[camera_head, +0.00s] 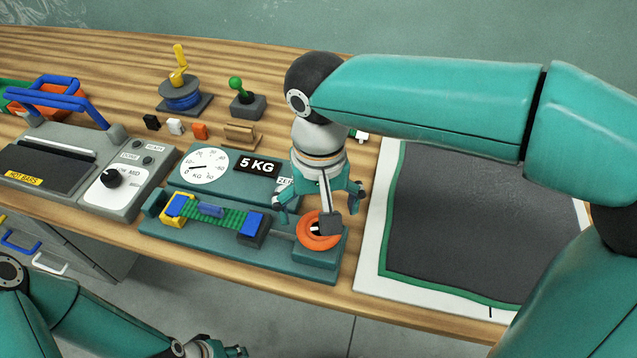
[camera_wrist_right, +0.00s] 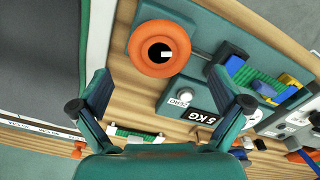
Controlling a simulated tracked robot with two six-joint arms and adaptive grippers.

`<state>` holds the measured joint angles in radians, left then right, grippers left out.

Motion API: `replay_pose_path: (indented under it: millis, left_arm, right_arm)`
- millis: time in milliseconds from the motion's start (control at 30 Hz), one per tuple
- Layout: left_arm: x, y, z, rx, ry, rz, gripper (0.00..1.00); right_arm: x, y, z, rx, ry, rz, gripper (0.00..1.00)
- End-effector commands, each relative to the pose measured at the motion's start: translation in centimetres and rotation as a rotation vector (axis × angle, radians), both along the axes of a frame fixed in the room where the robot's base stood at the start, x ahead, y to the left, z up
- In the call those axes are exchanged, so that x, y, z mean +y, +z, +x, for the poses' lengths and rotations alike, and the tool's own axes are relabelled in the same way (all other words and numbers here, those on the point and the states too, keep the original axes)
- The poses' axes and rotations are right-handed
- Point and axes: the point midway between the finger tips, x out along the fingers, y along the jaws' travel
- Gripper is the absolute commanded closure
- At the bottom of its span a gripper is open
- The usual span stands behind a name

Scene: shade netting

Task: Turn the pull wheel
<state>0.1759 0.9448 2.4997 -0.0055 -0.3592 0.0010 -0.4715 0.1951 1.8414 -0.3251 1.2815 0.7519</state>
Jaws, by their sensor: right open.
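The pull wheel (camera_head: 318,230) is an orange ring with a dark centre and a white mark, at the right end of the teal pull tester (camera_head: 205,238). In the right wrist view the wheel (camera_wrist_right: 160,49) shows whole at the upper middle, beyond the fingertips. My right gripper (camera_head: 318,199) points down just above the wheel, its fingers spread. The right wrist view shows both fingers (camera_wrist_right: 160,98) wide apart with nothing between them. A strip of green netting lies between a yellow-and-blue clamp (camera_head: 177,208) and a blue clamp (camera_head: 251,225). My left gripper (camera_head: 215,349) is partly visible at the bottom edge.
A dial gauge (camera_head: 204,166) and a "5 KG" sign (camera_head: 258,167) stand behind the tester. A heat sealer (camera_head: 95,167) is at left. A dark sheet in a white-and-green frame (camera_head: 385,271) lies close on the right. A blue spool (camera_head: 182,95) is at the back.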

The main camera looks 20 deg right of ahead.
Motion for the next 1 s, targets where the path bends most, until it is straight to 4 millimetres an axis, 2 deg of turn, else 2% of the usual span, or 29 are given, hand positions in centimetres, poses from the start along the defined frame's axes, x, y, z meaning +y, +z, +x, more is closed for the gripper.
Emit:
replay_pose_path:
  millis: [33,200,400,1000]
  left_arm:
    - [0.0,0.0,0.0,0.000,0.000,0.000,0.60]
    - [0.0,0.0,0.0,0.000,0.000,0.000,0.60]
    - [0.0,0.0,0.0,0.000,0.000,0.000,0.60]
    - [0.0,-0.1,0.0,0.000,0.000,0.000,0.60]
  right_arm:
    - [0.1,1.2,0.1,-0.005,0.001,0.002,0.00]
    - [0.1,4.3,0.1,-0.005,0.001,0.002,0.00]
    - [0.0,6.3,0.1,-0.002,0.001,0.001,0.00]
    - [0.0,6.6,0.1,-0.001,0.001,0.001,0.00]
